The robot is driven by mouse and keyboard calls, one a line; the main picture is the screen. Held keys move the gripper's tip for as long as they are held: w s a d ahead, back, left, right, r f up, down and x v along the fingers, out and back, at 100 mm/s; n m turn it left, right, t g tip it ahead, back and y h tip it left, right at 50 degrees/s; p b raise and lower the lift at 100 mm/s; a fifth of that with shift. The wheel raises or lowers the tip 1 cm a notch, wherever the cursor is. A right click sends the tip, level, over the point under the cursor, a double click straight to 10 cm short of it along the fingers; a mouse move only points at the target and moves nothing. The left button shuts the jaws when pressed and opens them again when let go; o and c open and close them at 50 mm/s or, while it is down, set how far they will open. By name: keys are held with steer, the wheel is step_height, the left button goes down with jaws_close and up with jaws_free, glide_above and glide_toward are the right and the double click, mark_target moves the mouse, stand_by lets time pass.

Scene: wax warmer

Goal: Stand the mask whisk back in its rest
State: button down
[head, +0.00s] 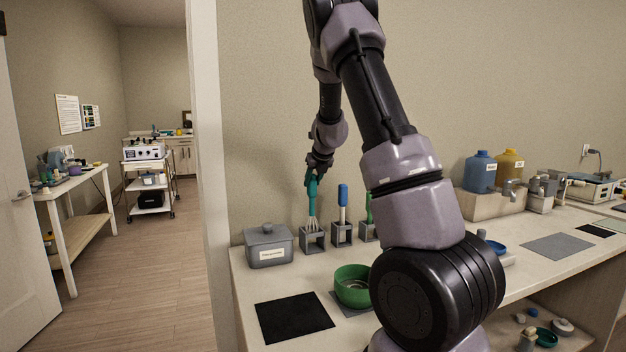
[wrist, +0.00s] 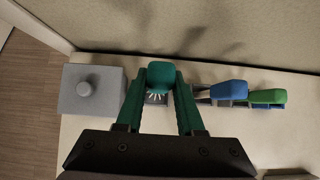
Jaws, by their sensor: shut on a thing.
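The mask whisk has a teal handle (head: 313,200) and pale wires (head: 312,222). It is upright, wires down, at the left grey square rest (head: 312,241) at the back of the counter. The wire ends reach the rest's top; how deep they sit inside I cannot tell. My gripper (head: 314,178) is shut on the upper handle. In the wrist view the handle's top (wrist: 161,72) is between my two green fingers (wrist: 162,88), with the wires and part of the rest (wrist: 157,99) showing below.
A lidded grey box (head: 268,246) stands close left of the rest. A blue-handled tool (head: 343,196) and a green-handled tool (head: 369,207) stand in rests to the right. A green bowl (head: 352,287) and black mat (head: 294,317) lie in front.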

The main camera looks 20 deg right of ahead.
mark_target(314, 191)
steer(key=shift+f, duration=2.35)
stand_by(0.3)
steer(key=shift+c, duration=2.2)
jaws_free()
steer(key=shift+s+r, duration=0.1)
steer(key=v, duration=0.7)
steer(key=shift+s+r, duration=0.25)
steer(key=shift+r, duration=0.1)
steer(key=v, duration=1)
steer(key=shift+s+r, duration=0.2)
steer(key=shift+s, duration=0.05)
